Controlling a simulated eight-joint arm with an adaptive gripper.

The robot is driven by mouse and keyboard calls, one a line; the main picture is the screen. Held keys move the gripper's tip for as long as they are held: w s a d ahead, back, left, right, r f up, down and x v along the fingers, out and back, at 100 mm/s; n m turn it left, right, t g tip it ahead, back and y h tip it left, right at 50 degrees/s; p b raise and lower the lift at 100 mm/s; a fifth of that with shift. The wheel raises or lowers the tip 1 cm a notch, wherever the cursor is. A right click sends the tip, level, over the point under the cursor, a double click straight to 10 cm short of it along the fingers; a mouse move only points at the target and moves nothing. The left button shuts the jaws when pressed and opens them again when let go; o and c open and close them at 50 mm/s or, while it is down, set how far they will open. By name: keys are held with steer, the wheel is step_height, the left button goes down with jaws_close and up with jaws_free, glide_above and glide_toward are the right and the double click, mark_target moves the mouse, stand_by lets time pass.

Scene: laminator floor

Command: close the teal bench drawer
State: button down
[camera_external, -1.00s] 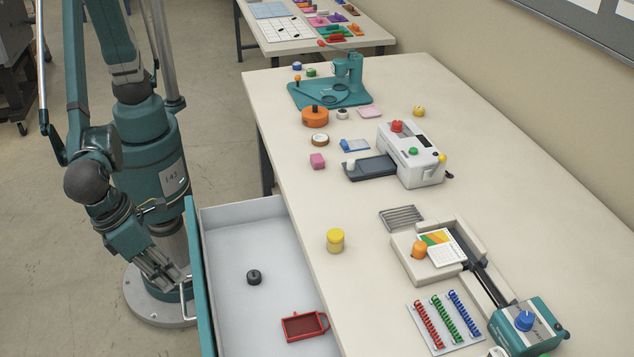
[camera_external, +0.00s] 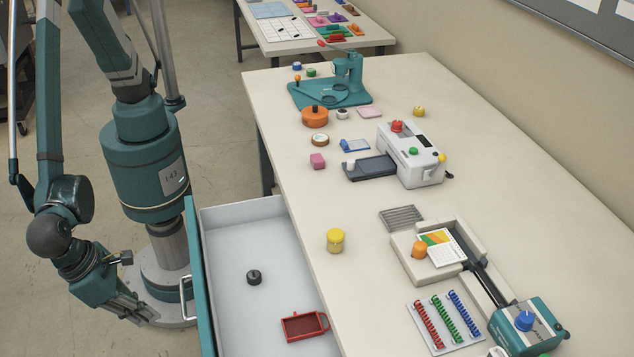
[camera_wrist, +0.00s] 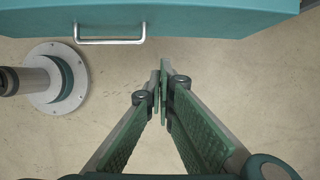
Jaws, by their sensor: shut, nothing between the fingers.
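The teal bench drawer (camera_external: 201,290) stands pulled out from the bench's left side, its pale grey inside open to view. Its silver bar handle (camera_external: 184,298) is on the teal front and also shows in the wrist view (camera_wrist: 110,41). My gripper (camera_external: 150,318) is to the left of the drawer front, low over the floor, apart from the handle. In the wrist view my gripper (camera_wrist: 161,88) has its fingertips together and empty, with the teal drawer front (camera_wrist: 200,18) beyond them.
The drawer holds a black knob-like piece (camera_external: 254,277) and a red tray (camera_external: 304,326). The bench top (camera_external: 290,215) carries a yellow jar (camera_external: 335,240), a white laminator-like machine (camera_external: 412,155) and other items. My base stands on the floor beside the drawer.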

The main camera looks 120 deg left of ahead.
steer(key=shift+f, duration=0.1)
steer(key=w+a+f+b, duration=0.3)
steer(key=w+a+f, duration=0.2)
steer(key=f, duration=0.4)
steer(key=shift+w+a, duration=0.2)
steer(key=shift+w, duration=0.05)
steer(key=shift+a, duration=0.1)
stand_by(0.5)
steer(key=w+a, duration=2.1)
steer(key=shift+b, duration=0.35)
